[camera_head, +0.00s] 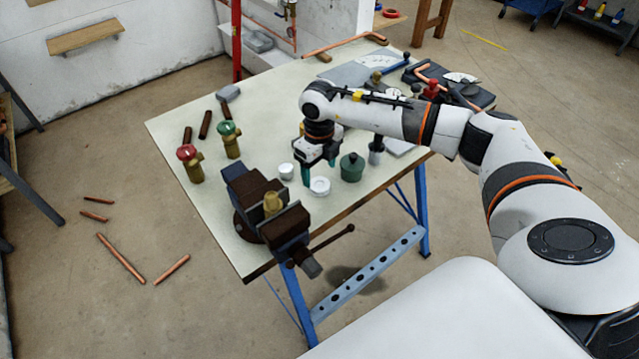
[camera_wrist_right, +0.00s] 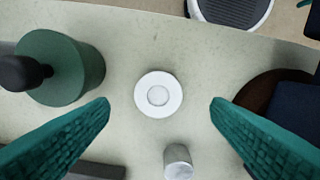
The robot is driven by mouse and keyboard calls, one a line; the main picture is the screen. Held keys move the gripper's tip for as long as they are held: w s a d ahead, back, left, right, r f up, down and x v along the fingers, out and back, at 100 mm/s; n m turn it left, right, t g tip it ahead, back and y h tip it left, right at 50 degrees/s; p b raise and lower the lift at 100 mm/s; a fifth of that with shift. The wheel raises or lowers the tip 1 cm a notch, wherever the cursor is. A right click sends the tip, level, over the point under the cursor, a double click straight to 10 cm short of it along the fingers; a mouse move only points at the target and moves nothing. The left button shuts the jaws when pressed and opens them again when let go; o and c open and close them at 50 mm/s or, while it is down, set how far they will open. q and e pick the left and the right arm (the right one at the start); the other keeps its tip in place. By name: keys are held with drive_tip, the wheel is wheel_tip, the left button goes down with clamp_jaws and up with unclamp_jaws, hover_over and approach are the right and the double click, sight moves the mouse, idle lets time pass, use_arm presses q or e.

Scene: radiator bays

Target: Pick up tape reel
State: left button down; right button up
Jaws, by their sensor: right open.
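The tape reel (camera_head: 320,186) is a small white ring lying flat on the pale table top (camera_head: 262,110). In the right wrist view the reel (camera_wrist_right: 146,105) lies between and beyond my two green fingertips, with clear table on both sides of it. My right gripper (camera_head: 319,172) points down just above and behind the reel, open and empty, not visibly touching it. My left gripper is not in view.
A green lidded pot (camera_head: 352,168) stands right of the reel, and a small white-grey cylinder (camera_head: 286,171) to its left. A vise (camera_head: 270,215) sits at the near left edge. Red- and green-topped valves (camera_head: 190,165) stand farther left.

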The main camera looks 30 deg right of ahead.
sight(320, 184)
wheel_tip(320, 184, down, 4)
drive_tip(key=shift+s+f+p, duration=0.1)
drive_tip(key=shift+f+p, duration=0.15)
drive_tip(key=shift+p, duration=0.65)
drive_tip(key=shift+d+f, duration=0.1)
drive_tip(key=shift+f, duration=0.2)
drive_tip(key=shift+c, duration=0.5)
drive_tip(key=c, duration=0.8)
